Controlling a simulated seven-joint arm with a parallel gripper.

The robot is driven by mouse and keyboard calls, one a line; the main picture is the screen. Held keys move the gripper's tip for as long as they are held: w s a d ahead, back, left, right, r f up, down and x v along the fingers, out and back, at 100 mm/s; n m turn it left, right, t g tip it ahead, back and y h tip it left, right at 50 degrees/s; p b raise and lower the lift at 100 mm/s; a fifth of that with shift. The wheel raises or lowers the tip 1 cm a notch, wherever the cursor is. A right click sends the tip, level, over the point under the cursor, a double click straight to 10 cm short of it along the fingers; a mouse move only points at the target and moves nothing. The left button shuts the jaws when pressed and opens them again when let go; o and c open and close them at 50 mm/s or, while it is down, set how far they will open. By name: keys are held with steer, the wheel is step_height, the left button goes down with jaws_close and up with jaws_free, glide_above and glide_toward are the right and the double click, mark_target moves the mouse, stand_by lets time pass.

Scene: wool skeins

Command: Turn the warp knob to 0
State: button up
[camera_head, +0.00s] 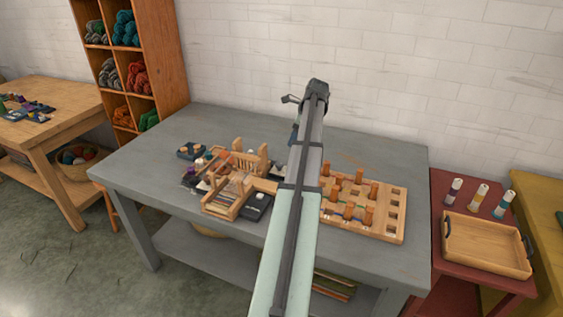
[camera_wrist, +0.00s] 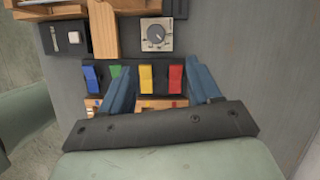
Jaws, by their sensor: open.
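In the wrist view, a round dark grey knob (camera_wrist: 156,36) sits on a small pale square plate with scale marks around it. A light pointer line shows on it, but the numbers are too small to read. My gripper (camera_wrist: 160,72) is open and empty, with its two blue fingers spread wide. The knob lies just beyond the fingertips in the picture, roughly between them, with no contact visible.
Blue, green, yellow (camera_wrist: 147,78) and red (camera_wrist: 176,78) keys on a dark panel lie between and beside my fingers. In the head view, a wooden loom (camera_head: 226,200) and a pegged board (camera_head: 395,213) stand on the grey table (camera_head: 150,160).

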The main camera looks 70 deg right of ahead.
mark_target(280, 163)
steer(key=shift+m+h, duration=0.3)
steer(key=shift+m, duration=0.6)
steer(key=x, duration=0.4)
steer(key=a+x, duration=0.1)
steer(key=x, duration=0.7)
steer(key=shift+w+a+f, duration=0.2)
steer(key=shift+w+f, duration=0.05)
steer(key=shift+f, duration=0.1)
steer(key=shift+c, duration=0.2)
steer(key=c, duration=1)
steer(key=shift+d+n, duration=0.1)
steer(key=shift+n, duration=0.3)
steer(key=n+y, duration=0.1)
steer(key=n, duration=0.2)
steer(key=shift+w+d+n+y, duration=0.1)
steer(key=shift+d+n+y, duration=0.1)
steer(key=shift+n+y, duration=0.15)
steer(key=shift+n+g+y, duration=0.5)
steer(key=shift+n+y, duration=0.25)
steer(key=shift+n, duration=1.4)
